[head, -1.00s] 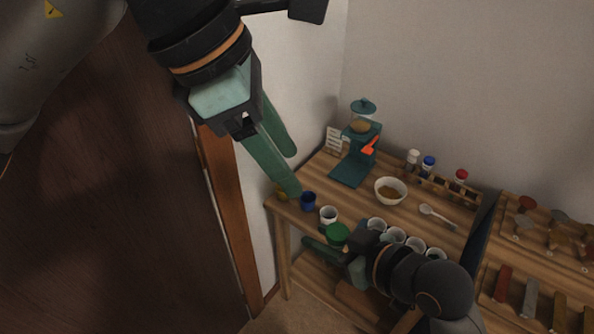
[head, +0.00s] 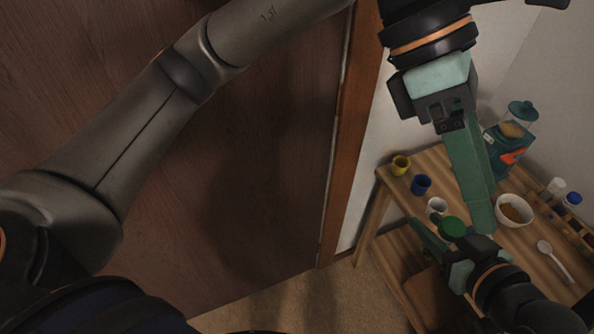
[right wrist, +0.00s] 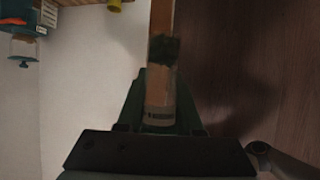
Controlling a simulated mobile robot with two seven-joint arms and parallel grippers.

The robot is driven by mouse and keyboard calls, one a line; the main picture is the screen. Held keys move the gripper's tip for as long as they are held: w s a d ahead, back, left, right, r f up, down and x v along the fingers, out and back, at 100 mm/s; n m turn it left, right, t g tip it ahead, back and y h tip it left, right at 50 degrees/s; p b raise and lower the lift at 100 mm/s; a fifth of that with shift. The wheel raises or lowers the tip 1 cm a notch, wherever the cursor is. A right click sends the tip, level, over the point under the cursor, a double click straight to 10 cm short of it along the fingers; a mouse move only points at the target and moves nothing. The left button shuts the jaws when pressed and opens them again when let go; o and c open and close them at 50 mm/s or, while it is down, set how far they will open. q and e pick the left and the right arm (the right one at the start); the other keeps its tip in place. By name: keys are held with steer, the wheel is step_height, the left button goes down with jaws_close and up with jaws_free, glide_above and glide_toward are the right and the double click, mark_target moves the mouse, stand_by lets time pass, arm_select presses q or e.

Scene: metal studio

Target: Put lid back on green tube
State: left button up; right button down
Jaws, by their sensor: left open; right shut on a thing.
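A clear tube (right wrist: 160,97) with dark green in it lies between the fingers of my right gripper (right wrist: 162,105) in the right wrist view. My right gripper is shut on the tube. My left gripper (head: 480,222) hangs down from above, open, its fingers lined up one behind the other. Its tips overlap the table just right of the disc. I see nothing in it.
A wooden table (head: 480,260) carries a yellow cup (head: 401,165), a blue cup (head: 421,184), a white cup (head: 437,205), a white bowl (head: 514,214), a spoon (head: 553,258) and a teal dispenser (head: 521,124). A dark wooden door (head: 200,190) stands at the left.

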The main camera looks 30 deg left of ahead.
arm_select(q)
steer(key=s+d+r+n+g+h, duration=0.1)
steer(key=s+d+r+g+h, duration=0.15)
steer(key=g+h, duration=0.2)
steer(key=w+a+r+n+t+h, duration=0.15)
steer(key=w+n+t+h, duration=0.25)
steer(key=w+n+h, duration=0.6)
steer(key=w+a+f+n+t+y, duration=0.5)
steer(key=f+n+t, duration=0.5)
steer(key=n, duration=0.5)
steer(key=w+a+f+n+t+y, duration=0.45)
steer(key=f+n+t, duration=0.35)
steer(key=n+t, duration=0.5)
steer(key=s+a+f+n+g+y, duration=0.25)
steer(key=a+f+n+y, duration=0.2)
steer(key=f, duration=0.55)
steer(key=s+a+f+n+g+y, duration=0.25)
steer(key=f+n+y, duration=0.2)
steer(key=f, duration=0.55)
steer(key=s+a+f+n+g+y, duration=0.1)
steer(key=s+a+f+g, duration=0.1)
steer(key=s+f, duration=0.5)
steer(key=s+a+f+n+g, duration=0.2)
steer(key=s+a+f+g, duration=0.1)
steer(key=s+f, duration=0.4)
steer(key=shift+s+f+n+y, duration=0.3)
steer(key=shift+f+y, duration=0.1)
